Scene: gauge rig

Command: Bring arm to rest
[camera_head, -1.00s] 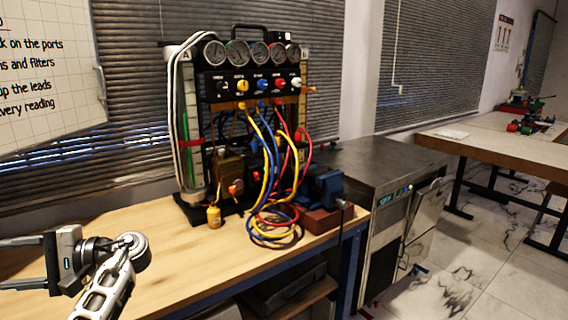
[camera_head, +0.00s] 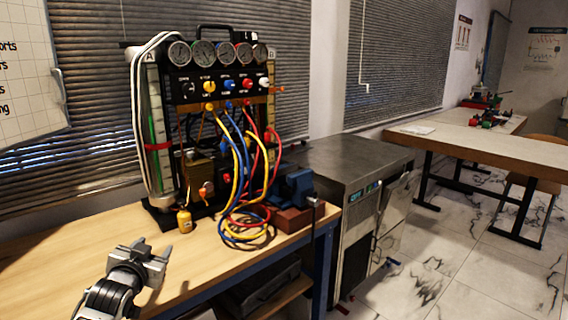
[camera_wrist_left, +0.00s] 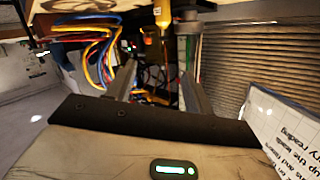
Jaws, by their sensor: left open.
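My left gripper (camera_head: 152,252) is above the left part of the wooden bench (camera_head: 60,252) in the head view, its fingers pointing toward the gauge rig. It is open, with nothing between its fingers. In the left wrist view its two fingers (camera_wrist_left: 158,88) stand apart, with the rig and hoses beyond them. The gauge rig (camera_head: 222,88) stands upright at the back of the bench, clear of the gripper. My right gripper is not in view.
Coiled blue, yellow and red hoses (camera_head: 245,222) lie beside a blue vise (camera_head: 297,186). A steel cabinet (camera_head: 345,165) adjoins the bench at the right. The bench's front left is clear.

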